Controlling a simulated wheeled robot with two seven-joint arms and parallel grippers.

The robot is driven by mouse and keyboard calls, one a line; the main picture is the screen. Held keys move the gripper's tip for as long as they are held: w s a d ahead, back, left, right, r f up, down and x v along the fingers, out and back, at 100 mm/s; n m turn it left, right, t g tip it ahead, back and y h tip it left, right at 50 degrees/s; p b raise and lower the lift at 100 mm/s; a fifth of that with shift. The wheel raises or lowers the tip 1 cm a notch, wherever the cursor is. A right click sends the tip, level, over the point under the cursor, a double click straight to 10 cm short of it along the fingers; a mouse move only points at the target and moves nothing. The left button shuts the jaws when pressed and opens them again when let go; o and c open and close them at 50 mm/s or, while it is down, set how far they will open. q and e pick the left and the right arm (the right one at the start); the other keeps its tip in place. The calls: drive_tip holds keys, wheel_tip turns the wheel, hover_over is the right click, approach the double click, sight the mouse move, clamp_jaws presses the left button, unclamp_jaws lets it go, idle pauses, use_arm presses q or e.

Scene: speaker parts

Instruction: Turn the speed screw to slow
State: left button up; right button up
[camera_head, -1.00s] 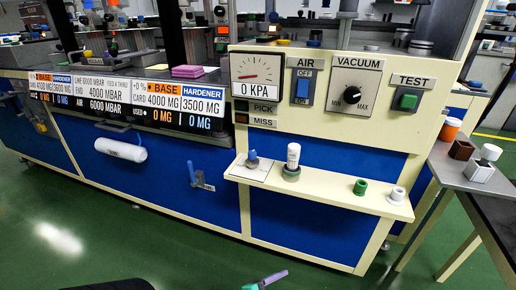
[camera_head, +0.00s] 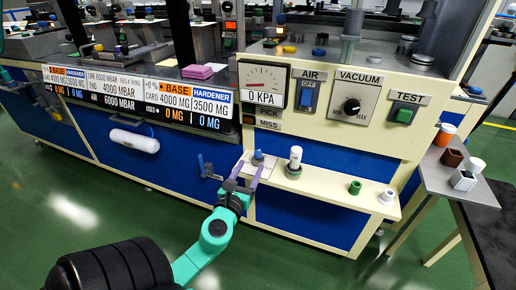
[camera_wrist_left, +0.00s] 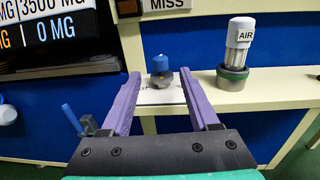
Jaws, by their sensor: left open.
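A small blue knob (camera_head: 258,156) on a grey base stands on a white labelled card at the left end of the cream shelf (camera_head: 325,187); I take it for the speed screw. It also shows in the left wrist view (camera_wrist_left: 160,64), ahead of and between the fingertips. Most of the card's lettering is unreadable. My left gripper (camera_head: 249,169) has purple fingers, spread wide and empty, just in front of the knob. In the left wrist view the open fingers (camera_wrist_left: 161,84) point at the knob with a gap around it. My right gripper is out of view.
A white cylinder marked AIR (camera_wrist_left: 241,35) stands in a dark green-rimmed base right of the knob. Green (camera_head: 355,187) and white (camera_head: 387,196) rings sit farther right. A blue-handled valve (camera_head: 205,167) is on the panel to the left. A control panel (camera_head: 330,100) rises above the shelf.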

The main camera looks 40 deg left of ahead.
sight(257, 156)
use_arm(q)
drive_tip(key=x, duration=0.8)
drive_tip(key=shift+w, duration=0.15)
clamp_jaws()
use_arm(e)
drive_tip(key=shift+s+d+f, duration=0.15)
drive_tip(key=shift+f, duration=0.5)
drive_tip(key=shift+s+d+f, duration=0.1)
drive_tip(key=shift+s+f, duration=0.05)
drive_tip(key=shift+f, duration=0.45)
use_arm(q)
drive_tip(key=shift+f, duration=0.1)
